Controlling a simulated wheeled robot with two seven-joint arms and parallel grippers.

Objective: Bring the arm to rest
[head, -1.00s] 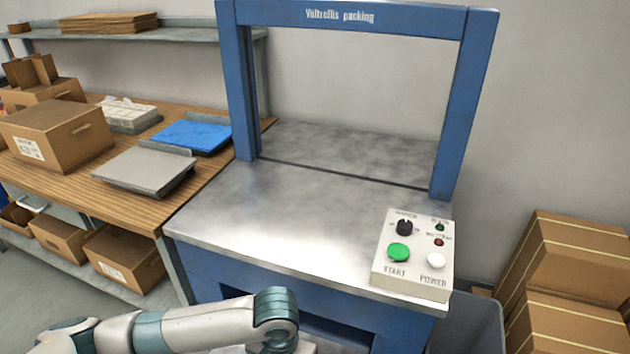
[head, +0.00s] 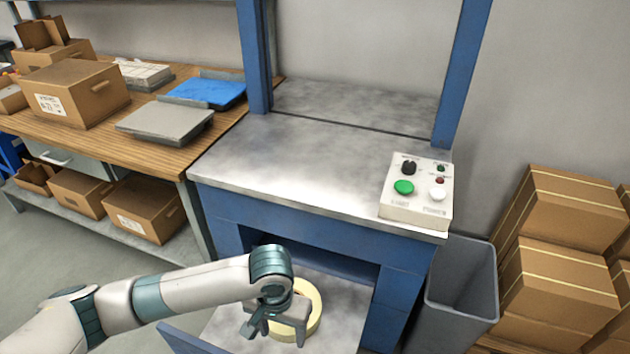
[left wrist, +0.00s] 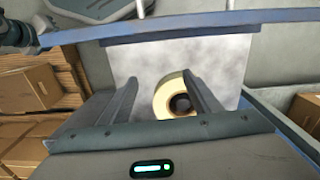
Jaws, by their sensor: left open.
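My left arm comes in from the left in the head view, and my left gripper (head: 273,323) hangs at its end, in front of the blue packing machine. In the left wrist view the two fingers of the left gripper (left wrist: 160,95) stand apart with nothing held between them. A cream-coloured roll (head: 312,308) lies on a grey metal surface in the low opening of the machine, partly hidden by the gripper. The roll also shows beyond the fingers in the left wrist view (left wrist: 163,97), with a dark centre. My right gripper is out of view.
The machine's steel top (head: 300,165) carries a control box (head: 417,190) with a green button. A grey bin (head: 462,295) and stacked cartons (head: 560,265) stand at the right. A wooden bench (head: 190,155) with boxes and trays is at the left.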

